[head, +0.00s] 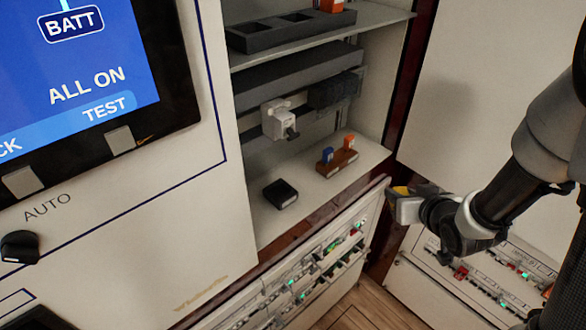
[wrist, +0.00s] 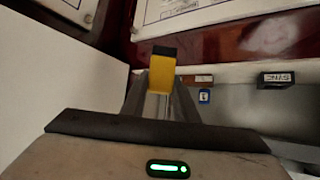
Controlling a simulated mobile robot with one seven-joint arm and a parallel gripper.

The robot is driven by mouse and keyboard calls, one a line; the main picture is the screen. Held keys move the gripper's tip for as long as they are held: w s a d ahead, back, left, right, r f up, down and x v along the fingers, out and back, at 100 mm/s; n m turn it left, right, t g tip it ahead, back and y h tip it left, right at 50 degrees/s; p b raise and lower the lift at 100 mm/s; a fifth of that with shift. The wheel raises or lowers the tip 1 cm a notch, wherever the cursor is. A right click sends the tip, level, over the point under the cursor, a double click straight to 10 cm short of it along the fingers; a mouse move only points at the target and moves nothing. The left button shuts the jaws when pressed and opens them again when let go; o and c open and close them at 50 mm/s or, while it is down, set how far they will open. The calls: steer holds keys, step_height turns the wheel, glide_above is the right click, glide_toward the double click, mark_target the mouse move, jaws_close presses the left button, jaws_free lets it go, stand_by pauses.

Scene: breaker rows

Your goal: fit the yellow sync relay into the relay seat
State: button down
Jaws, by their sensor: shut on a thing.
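My gripper (head: 398,203) is shut on the yellow sync relay (head: 402,190), of which only a small yellow part shows in the head view. In the wrist view the relay (wrist: 162,73) stands out between the fingertips (wrist: 160,97), yellow with a black end. A small black block (head: 280,193) sits on the cabinet's lower shelf, left of my gripper and apart from it. In the wrist view this block (wrist: 275,79) carries a white label that looks like SYNC; it appears to be the relay seat. Its opening is not clear.
A brown holder (head: 338,162) with a blue and an orange piece stands on the same shelf (head: 310,194), between block and gripper. A white device (head: 278,121) is mounted above. The dark red cabinet edge (head: 385,188) is close to my gripper. Breaker rows (head: 320,262) lie below.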

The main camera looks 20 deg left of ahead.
steer(key=s+a+r+n+g+y+p, duration=0.2)
steer(key=s+a+n+g+y+p, duration=0.4)
steer(key=s+a, duration=0.7)
steer(key=n+t+h+b, duration=0.1)
steer(key=b, duration=0.2)
glide_above(280, 182)
steer(key=s+d, duration=0.2)
steer(key=s, duration=0.1)
steer(key=shift+a+r, duration=0.15)
steer(key=f, duration=0.3)
steer(key=shift+a, duration=0.2)
steer(key=shift+s+d+f, duration=0.1)
steer(key=shift+d+f, duration=0.1)
steer(key=shift+f, duration=0.3)
steer(key=c, duration=1.6)
jaws_free()
steer(key=shift+f, duration=0.1)
steer(key=shift+c, duration=0.2)
steer(key=shift+o, duration=1.3)
steer(key=shift+a, duration=0.1)
steer(key=shift+w+a, duration=0.1)
steer(key=shift+w, duration=0.1)
